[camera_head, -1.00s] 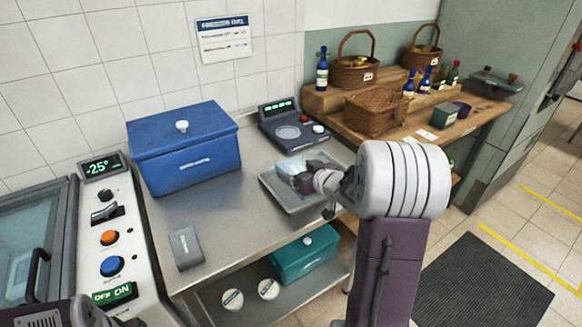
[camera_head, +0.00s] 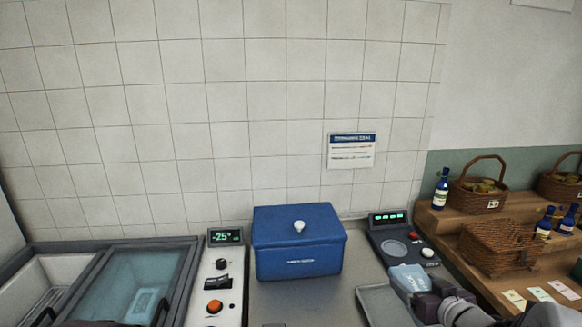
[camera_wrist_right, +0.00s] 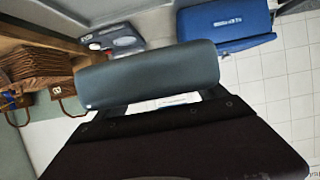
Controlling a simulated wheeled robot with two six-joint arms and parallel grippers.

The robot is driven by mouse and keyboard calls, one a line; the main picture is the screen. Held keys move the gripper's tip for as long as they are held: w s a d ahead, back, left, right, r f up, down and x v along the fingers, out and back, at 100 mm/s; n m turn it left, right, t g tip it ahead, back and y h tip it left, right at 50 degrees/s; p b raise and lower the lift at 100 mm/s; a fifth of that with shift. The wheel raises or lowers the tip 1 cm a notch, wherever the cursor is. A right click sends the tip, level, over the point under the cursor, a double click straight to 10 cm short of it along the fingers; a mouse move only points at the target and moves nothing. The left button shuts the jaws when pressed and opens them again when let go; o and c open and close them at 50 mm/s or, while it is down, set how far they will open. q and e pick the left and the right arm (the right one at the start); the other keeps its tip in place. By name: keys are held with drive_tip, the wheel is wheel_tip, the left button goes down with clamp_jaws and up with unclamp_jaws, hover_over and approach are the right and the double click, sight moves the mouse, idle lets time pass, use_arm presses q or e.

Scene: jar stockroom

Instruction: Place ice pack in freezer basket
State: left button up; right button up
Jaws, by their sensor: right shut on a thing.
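The pale blue ice pack (camera_head: 408,277) is at the lower right of the head view, by the far right corner of a grey metal tray (camera_head: 378,304). My right gripper (camera_head: 428,297) is shut on it; I cannot tell how far it is above the tray. In the right wrist view a rounded grey-teal block, apparently the ice pack (camera_wrist_right: 150,76), lies across the dark gripper. The chest freezer (camera_head: 190,262) is at the lower left, with a glass lid (camera_head: 135,285) on its right part. Its left part shows a pale interior; I cannot make out the basket clearly. My left gripper is out of view.
A blue lidded box (camera_head: 298,255) stands on the steel counter between freezer and tray. The freezer's control panel (camera_head: 218,285) is left of it. A scale (camera_head: 392,240) stands behind the tray. A wooden bench with wicker baskets (camera_head: 500,247) and bottles is at the right.

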wheel_tip(320, 180, down, 10)
drive_tip(key=b, duration=1.1)
drive_tip(key=x, duration=0.2)
drive_tip(key=b+x, duration=0.1)
drive_tip(key=x, duration=0.2)
drive_tip(key=b+x, duration=0.1)
drive_tip(key=x, duration=0.2)
drive_tip(key=shift+s+d+f, duration=0.15)
drive_tip(key=shift+d+f, duration=0.2)
drive_tip(key=shift+f, duration=0.05)
drive_tip(key=shift+w+f, duration=0.3)
drive_tip(key=shift+w, duration=0.3)
